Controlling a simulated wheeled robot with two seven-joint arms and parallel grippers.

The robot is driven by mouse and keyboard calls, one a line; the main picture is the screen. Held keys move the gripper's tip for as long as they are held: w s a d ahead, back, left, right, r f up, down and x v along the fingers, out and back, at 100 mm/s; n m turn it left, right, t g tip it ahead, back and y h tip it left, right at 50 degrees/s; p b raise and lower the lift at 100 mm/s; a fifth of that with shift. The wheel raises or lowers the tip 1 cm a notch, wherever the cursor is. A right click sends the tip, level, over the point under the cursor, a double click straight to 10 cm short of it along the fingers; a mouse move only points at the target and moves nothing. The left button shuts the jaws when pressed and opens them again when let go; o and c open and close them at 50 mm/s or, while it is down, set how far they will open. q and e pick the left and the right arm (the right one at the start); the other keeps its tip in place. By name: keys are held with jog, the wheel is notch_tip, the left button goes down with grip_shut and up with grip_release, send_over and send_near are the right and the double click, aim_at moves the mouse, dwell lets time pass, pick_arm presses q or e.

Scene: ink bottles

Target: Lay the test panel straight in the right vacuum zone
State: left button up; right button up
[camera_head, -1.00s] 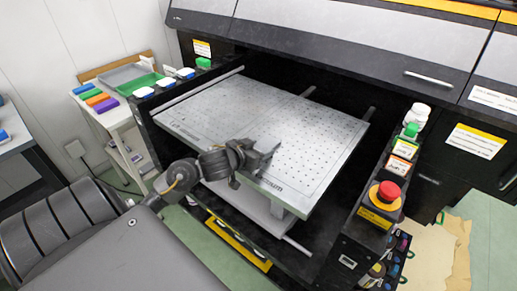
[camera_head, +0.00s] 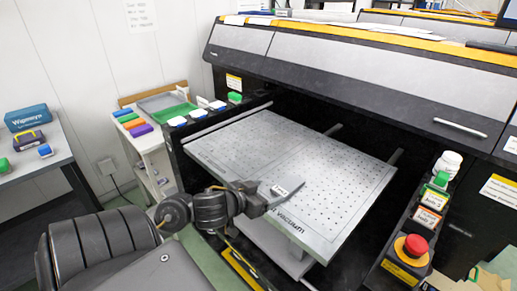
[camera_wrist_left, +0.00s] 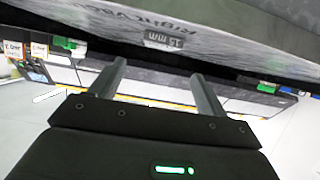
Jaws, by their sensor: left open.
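The perforated grey vacuum bed (camera_head: 330,190) lies drawn out of the printer, with "vacuum" lettering along its front edge. A small grey slab (camera_head: 268,187) with a white label, apparently the test panel, is at that edge, covering the start of the lettering. In the left wrist view a "15 mm" label (camera_wrist_left: 163,41) shows close to the lettering "Right Vacu". I cannot tell whether the slab lies flat or straight. My left gripper (camera_head: 252,197) is at the slab's left end. Its fingers (camera_wrist_left: 158,85) are apart, with nothing visible between them.
A red emergency button (camera_head: 411,246) and several bottles stand on the ledge right of the bed. Left of it, a side table holds a green tray (camera_head: 172,115) and coloured blocks. The printer's hood (camera_head: 350,75) overhangs the back of the bed.

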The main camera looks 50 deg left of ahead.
pick_arm(q)
jog(key=shift+p+v, duration=0.55)
jog(key=shift+v, duration=0.2)
jog(key=shift+s+r+p, duration=0.3)
jog(key=shift+s+p, duration=0.05)
jog(key=shift+s, duration=0.3)
pick_arm(e)
jog(key=shift+w+a+r, duration=0.1)
jog(key=shift+a+r, duration=0.15)
jog(key=shift+r, duration=0.35)
jog(key=shift+a+r, duration=0.25)
jog(key=shift+r, duration=0.3)
jog(key=shift+d, duration=0.35)
